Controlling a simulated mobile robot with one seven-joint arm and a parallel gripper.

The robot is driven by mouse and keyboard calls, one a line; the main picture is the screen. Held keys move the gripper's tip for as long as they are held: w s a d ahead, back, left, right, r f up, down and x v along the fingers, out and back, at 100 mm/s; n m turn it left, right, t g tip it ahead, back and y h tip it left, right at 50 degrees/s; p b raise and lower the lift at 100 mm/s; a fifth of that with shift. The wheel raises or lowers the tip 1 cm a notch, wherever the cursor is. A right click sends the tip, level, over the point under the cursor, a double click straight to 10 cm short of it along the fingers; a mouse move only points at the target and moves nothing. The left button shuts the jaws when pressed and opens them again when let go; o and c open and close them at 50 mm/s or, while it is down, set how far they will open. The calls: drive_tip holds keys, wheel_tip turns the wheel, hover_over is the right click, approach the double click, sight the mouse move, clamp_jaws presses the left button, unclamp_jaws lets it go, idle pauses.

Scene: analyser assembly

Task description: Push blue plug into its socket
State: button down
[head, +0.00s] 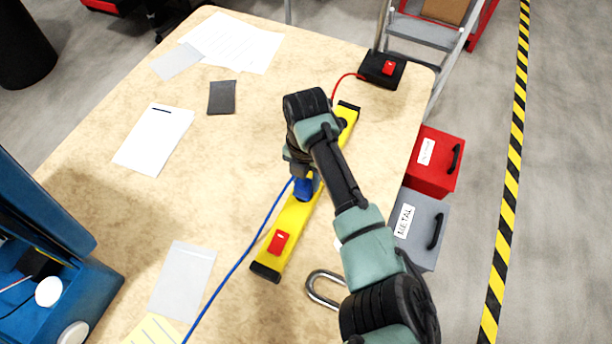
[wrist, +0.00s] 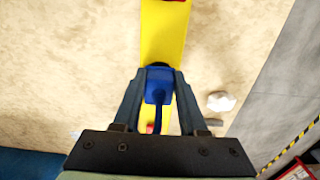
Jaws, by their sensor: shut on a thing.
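The blue plug (wrist: 158,88) is between the two fingers of my gripper (wrist: 158,80) in the wrist view, and the fingers are shut on it. In the head view the blue plug (head: 304,188) is over the yellow power strip (head: 294,222), below my wrist. Its blue cable (head: 240,262) runs down and left across the table. The yellow strip also shows under the plug in the wrist view (wrist: 163,35). The socket under the plug is hidden, so I cannot tell how far the plug is in.
A red switch (head: 278,242) is at the strip's near end. A black box (head: 382,70) with a red button stands at the table's far corner, joined by a red cable. A metal shackle (head: 325,289) lies right of the strip.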

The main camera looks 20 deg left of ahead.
sight(306, 180)
drive_tip(key=shift+f+b, duration=0.5)
drive_tip(key=shift+f, duration=0.15)
drive_tip(key=shift+c, duration=1.8)
unclamp_jaws()
wheel_tip(306, 180, up, 13)
